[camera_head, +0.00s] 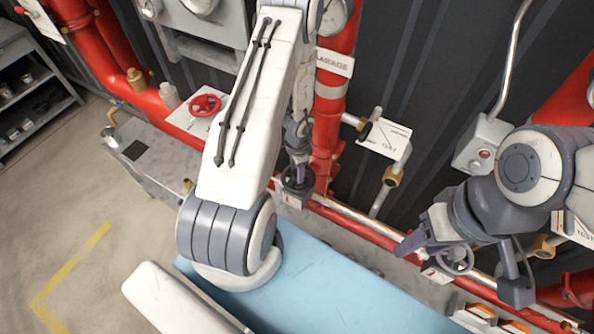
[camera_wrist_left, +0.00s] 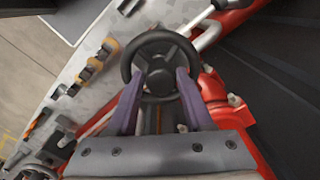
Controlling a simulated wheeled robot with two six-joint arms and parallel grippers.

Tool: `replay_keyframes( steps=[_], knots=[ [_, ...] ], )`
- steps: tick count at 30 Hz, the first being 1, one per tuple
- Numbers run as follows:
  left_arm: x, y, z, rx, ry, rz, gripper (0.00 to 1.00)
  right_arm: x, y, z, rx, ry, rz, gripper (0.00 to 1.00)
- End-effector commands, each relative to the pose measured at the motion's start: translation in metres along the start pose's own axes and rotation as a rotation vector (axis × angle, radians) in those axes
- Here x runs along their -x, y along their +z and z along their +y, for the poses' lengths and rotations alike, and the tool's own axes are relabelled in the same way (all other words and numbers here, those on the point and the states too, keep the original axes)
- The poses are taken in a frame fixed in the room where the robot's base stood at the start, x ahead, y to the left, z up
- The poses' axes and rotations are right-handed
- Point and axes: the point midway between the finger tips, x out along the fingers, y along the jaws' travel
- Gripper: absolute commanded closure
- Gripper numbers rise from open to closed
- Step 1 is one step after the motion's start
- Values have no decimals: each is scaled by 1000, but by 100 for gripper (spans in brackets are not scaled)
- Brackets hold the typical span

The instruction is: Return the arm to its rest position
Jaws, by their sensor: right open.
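My left gripper (camera_head: 299,160) is at a small black handwheel (camera_head: 300,182) on the pipework, partly behind my own arm in the head view. In the left wrist view the two purple fingers of my left gripper (camera_wrist_left: 161,76) stand apart over the lower part of the black handwheel (camera_wrist_left: 133,58), one on each side of its hub. Whether they touch it is not clear. My right gripper (camera_head: 418,243) is open at the right, close to a grey handwheel (camera_head: 457,261). Its fingers point left and I see nothing held in them.
Red pipes (camera_head: 328,110) and a dark ribbed wall (camera_head: 440,75) lie behind. A red handwheel (camera_head: 206,105) is at the left. A light blue surface (camera_head: 350,300) is below. A shelf (camera_head: 30,90) stands at far left; the floor (camera_head: 50,220) there is clear.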

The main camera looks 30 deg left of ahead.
Motion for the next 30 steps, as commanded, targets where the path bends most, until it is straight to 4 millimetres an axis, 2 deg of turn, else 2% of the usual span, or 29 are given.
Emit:
replay_keyframes(
  steps=[1, 2, 3, 20, 23, 25, 29, 30],
  knots=[
    [0, 0, 0, -6, 1, -1, 26, 1, 0, 0, 0, 0, 0, 48],
    [0, 0, 0, -7, 1, -1, 15, 1, 0, 0, 0, 0, 0, 48],
    [0, 0, 0, -8, 1, 0, 13, 1, 0, 0, 0, 0, 0, 48],
    [2, -2, -1, -41, -4, 4, 13, 1, 0, 0, 0, 0, 1, 48],
    [14, -10, -3, -203, -24, 23, 13, 1, 0, 0, 0, 0, 1, 48],
    [29, -21, -5, -429, -55, 46, 13, 1, 0, 0, 0, 0, 1, 48],
    [70, -48, -4, -1059, -147, 87, 13, 1, 0, 0, 0, 0, 1, 48],
    [84, -56, 0, -1277, -182, 92, 13, 1, 0, 0, 0, 0, 1, 48]
  ],
)
